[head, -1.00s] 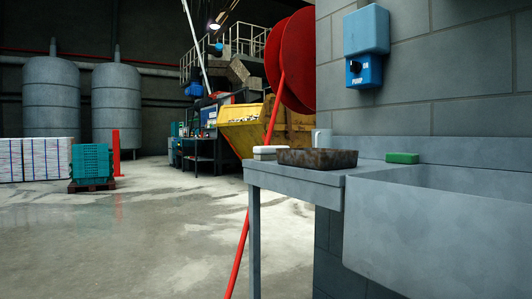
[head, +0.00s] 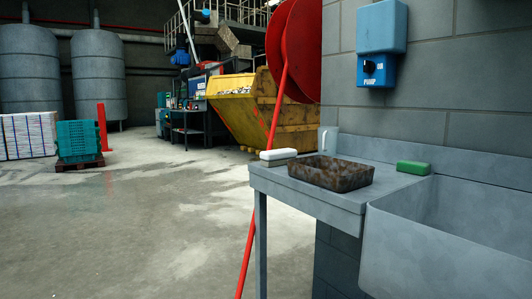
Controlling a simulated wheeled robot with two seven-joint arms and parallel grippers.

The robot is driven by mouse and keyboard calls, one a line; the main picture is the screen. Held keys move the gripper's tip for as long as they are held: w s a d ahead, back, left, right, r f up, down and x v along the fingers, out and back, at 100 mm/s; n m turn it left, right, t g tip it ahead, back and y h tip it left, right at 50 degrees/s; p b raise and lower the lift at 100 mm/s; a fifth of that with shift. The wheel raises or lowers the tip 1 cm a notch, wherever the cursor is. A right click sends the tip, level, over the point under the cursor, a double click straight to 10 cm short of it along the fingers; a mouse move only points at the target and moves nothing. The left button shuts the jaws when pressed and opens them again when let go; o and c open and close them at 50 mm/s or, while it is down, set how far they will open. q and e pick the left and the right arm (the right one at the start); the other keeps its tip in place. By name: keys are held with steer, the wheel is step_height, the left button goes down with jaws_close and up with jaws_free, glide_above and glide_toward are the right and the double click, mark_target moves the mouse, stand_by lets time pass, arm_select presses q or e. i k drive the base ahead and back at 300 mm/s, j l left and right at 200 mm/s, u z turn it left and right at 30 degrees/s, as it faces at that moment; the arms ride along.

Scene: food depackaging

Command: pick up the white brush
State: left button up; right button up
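A small white block (head: 279,154), which looks like the white brush, lies at the far left corner of the grey sink counter (head: 310,193). It is behind and left of a brown, mottled tray (head: 331,173). Its bristles cannot be made out. Neither of my grippers is in view.
A green block (head: 413,167) lies by the wall at the rim of the deep grey sink basin (head: 425,235).

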mark_target(278, 157)
steer(key=i+j, duration=1.85)
steer(key=i, duration=0.15)
steer(key=i+l+z, duration=0.05)
steer(key=l, duration=0.05)
